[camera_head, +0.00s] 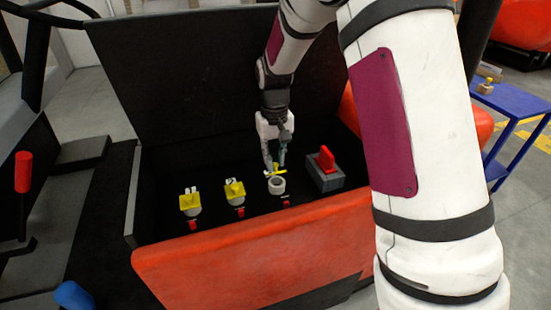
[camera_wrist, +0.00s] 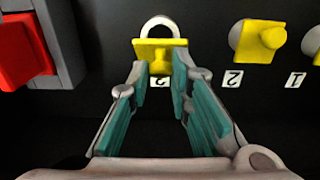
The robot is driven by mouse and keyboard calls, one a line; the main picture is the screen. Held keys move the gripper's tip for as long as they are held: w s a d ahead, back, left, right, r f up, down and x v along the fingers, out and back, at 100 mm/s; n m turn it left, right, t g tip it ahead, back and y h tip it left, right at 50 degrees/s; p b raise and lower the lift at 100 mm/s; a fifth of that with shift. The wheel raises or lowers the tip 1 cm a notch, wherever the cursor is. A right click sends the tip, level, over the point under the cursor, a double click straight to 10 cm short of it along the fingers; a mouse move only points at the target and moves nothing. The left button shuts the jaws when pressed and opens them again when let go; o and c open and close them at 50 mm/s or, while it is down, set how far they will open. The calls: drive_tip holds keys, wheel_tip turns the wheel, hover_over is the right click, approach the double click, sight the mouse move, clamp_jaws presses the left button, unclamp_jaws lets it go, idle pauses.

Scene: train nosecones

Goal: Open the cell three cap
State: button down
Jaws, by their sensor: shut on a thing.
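The cell three cap (camera_wrist: 160,45) is yellow with a small knob. The number three label is partly hidden between the fingers.
The cell two cap (camera_head: 234,190) and cell one cap (camera_head: 190,202) are yellow and in place, to the left. A red switch on a grey block (camera_head: 325,172) stands to the right. The black box has a raised lid (camera_head: 180,80) behind and an orange-red front (camera_head: 250,255).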

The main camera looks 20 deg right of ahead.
drive_tip(key=c, duration=1.5)
unclamp_jaws()
drive_tip(key=shift+o, duration=0.2)
drive_tip(key=shift+r, duration=0.1)
drive_tip(key=shift+r, duration=3.65)
